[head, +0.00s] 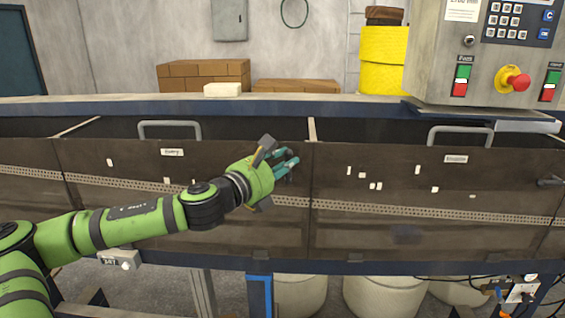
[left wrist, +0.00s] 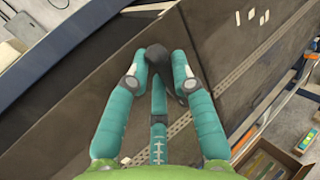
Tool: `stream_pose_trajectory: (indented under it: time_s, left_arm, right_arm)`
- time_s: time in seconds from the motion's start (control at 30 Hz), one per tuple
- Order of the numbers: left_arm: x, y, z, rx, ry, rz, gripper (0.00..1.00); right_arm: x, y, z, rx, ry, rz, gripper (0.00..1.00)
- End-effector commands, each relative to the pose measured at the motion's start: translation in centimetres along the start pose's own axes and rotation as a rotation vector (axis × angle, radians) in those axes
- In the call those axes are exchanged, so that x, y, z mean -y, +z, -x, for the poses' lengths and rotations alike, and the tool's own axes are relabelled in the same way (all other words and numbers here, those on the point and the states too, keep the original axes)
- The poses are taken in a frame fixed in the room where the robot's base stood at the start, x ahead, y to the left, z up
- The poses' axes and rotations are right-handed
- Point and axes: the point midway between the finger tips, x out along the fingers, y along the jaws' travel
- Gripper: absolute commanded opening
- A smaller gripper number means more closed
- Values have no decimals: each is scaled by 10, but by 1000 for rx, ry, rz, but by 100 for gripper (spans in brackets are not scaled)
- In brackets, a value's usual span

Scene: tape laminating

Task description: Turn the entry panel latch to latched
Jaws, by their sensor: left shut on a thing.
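The entry panel (head: 110,195) is a dark brown panel with a small white label (head: 172,152) in the head view. My left gripper (head: 290,162) is at the panel's right end, near the seam with the neighbouring panel. In the left wrist view its teal fingers (left wrist: 160,72) are closed around a dark, rounded latch knob (left wrist: 156,54). The latch is mostly hidden by the fingers in the head view. I cannot tell which way the latch is turned. My right gripper is not in view.
A second panel (head: 430,215) with a grey handle (head: 460,131) is to the right, and another dark latch (head: 550,182) is at its right end. A control box (head: 480,70) with a red button stands above. Beige bins (head: 383,298) sit below the machine.

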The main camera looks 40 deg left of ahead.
Motion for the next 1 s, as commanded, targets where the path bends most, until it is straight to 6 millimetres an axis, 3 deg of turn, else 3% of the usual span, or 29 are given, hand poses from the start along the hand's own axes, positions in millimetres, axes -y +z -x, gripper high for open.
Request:
stream_pose_trajectory:
  time_s: [0.17,0.37,0.7,1.0]
  left_arm:
    - [-2,-6,2,31,0,39,0]
    - [-7,-13,5,104,0,144,0]
    - [-16,-21,11,280,-1,411,0]
    - [-23,-29,16,437,-3,652,0]
  right_arm:
    - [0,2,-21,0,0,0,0]
    - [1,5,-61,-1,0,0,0]
    - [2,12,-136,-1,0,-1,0]
    - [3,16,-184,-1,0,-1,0]
